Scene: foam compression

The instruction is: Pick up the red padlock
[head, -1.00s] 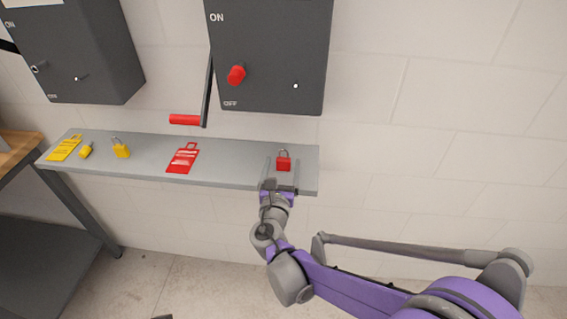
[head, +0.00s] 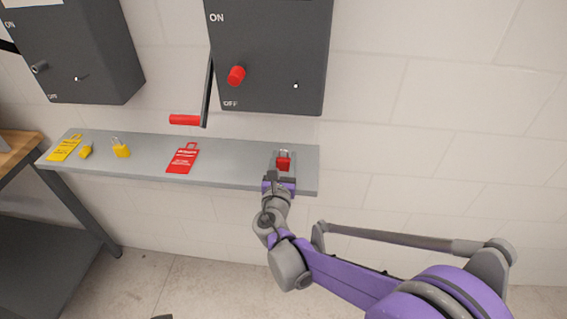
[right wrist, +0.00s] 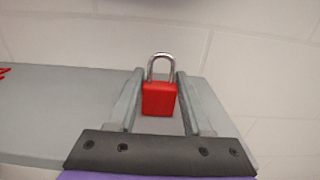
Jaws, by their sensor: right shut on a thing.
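The red padlock (head: 283,162) stands upright near the right end of the grey shelf (head: 225,168), its silver shackle on top. My right gripper (head: 283,164) reaches in from the front and is shut on the padlock. In the right wrist view the padlock (right wrist: 159,97) sits between the two fingers of the right gripper (right wrist: 160,96), one on each side. I cannot tell whether its base is clear of the shelf. My left gripper is not in view.
A red tag (head: 183,158) lies left of the padlock. A yellow padlock (head: 121,150), a small yellow item (head: 86,151) and a yellow tag (head: 65,148) are farther left. A dark switch box (head: 268,55) with a red-handled lever (head: 185,120) hangs above the shelf.

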